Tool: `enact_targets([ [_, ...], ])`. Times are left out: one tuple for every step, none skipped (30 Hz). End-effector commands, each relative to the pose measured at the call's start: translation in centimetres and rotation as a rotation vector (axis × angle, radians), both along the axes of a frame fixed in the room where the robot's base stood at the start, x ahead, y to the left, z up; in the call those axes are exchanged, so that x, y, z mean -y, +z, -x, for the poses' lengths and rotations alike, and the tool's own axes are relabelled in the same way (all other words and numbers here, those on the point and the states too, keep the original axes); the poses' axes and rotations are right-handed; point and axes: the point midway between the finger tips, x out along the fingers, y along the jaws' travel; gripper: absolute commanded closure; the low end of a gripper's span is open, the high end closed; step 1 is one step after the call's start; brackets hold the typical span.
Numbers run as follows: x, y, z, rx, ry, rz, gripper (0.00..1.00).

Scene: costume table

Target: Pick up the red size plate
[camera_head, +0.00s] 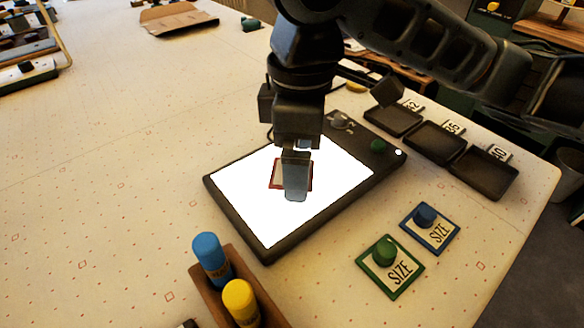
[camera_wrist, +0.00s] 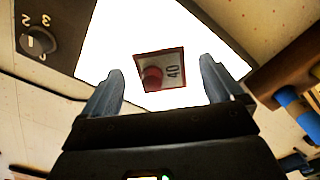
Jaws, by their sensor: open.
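The red size plate (camera_wrist: 172,72) lies on the lit white panel, with a red knob at one side and the number 40 on its face. In the head view the red plate (camera_head: 276,174) is partly hidden behind my gripper (camera_head: 296,190). In the wrist view my gripper (camera_wrist: 160,88) is open, its two fingers apart on either side of the plate and nothing between them. The plate shows beyond the fingertips. I cannot tell the exact height of the fingertips above it.
The light panel (camera_head: 250,235) has a dark frame and a dial. A green plate (camera_head: 377,283) and a blue plate (camera_head: 440,238) lie to its right. Dark trays (camera_head: 483,174) stand at the back right. A brown holder (camera_head: 205,294) with blue and yellow sticks stands in front.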

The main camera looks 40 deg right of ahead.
Motion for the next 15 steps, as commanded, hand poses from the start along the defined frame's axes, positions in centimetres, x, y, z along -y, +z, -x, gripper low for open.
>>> enact_targets([
  [0.01, -0.36, 0.00, 0.000, -0.001, 0.000, 0.06],
  [0.01, -0.46, -0.01, 0.000, 0.000, 0.000, 0.06],
  [0.01, -0.54, -0.01, 0.001, 0.000, 0.001, 0.06],
  [0.00, -0.55, 0.00, 0.001, 0.001, 0.001, 0.06],
  [-0.01, -0.55, -0.01, 0.001, 0.001, 0.001, 0.06],
  [-0.01, -0.54, -0.01, 0.001, 0.001, 0.001, 0.06],
  [-0.01, -0.53, -0.01, 0.001, 0.001, 0.001, 0.06],
  [-0.01, -0.53, -0.01, 0.001, 0.001, 0.001, 0.06],
  [-0.02, -0.52, -0.01, 0.001, 0.001, 0.001, 0.07],
  [-0.01, -0.52, -0.01, 0.001, 0.001, 0.001, 0.10],
  [-0.02, -0.52, -0.01, 0.001, 0.001, 0.001, 0.13],
  [-0.02, -0.52, -0.01, 0.001, 0.001, 0.000, 0.17],
  [-0.02, -0.51, -0.01, 0.001, 0.001, 0.000, 0.20],
  [-0.02, -0.51, -0.01, 0.001, 0.001, 0.000, 0.23],
  [-0.02, -0.51, -0.01, 0.001, 0.001, 0.000, 0.27],
])
